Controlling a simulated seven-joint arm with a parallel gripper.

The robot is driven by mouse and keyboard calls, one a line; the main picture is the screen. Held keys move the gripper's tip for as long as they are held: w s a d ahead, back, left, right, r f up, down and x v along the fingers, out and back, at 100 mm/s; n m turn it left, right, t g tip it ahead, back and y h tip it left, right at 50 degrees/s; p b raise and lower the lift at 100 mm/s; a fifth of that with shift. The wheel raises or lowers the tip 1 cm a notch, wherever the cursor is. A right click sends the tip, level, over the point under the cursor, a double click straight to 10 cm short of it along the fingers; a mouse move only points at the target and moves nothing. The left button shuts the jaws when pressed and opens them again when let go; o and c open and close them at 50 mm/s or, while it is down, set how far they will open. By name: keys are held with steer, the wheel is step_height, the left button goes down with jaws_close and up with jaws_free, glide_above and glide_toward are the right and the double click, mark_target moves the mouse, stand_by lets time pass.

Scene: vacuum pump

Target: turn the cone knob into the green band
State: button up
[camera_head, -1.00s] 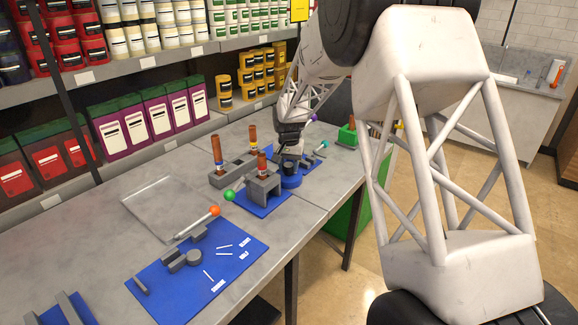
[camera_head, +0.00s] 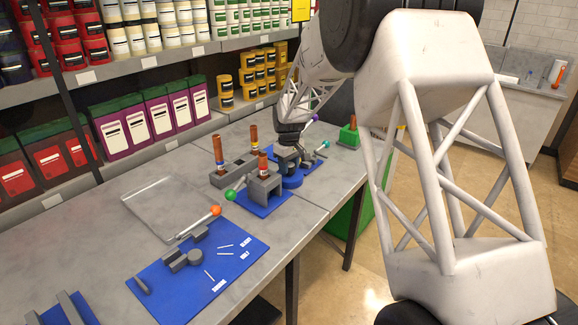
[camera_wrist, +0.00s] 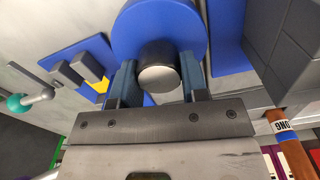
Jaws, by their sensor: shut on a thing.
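In the wrist view, a dark round knob with a pale end (camera_wrist: 158,76) stands in front of a round blue body (camera_wrist: 150,22). My gripper (camera_wrist: 158,68) has one finger on each side of the knob and is shut on it. The head view shows my gripper (camera_head: 290,156) low over the round blue body (camera_head: 292,182) on the bench. There the wrist and fingers hide the knob. I cannot make out a green band or a pointer mark in either view.
Close to the left stands a grey block on a blue plate (camera_head: 262,208) with a green-balled lever (camera_head: 231,195). Upright brown-handled pieces (camera_head: 218,152) stand behind it. A teal-balled lever (camera_head: 325,145) is to the right. The front left holds a clear tray (camera_head: 165,208) and a blue mat (camera_head: 205,285).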

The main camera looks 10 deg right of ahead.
steer(key=n, duration=0.6)
steer(key=shift+s, duration=0.1)
stand_by(0.3)
steer(key=o, duration=0.9)
steer(key=shift+o, duration=0.2)
steer(key=shift+r, duration=3.9)
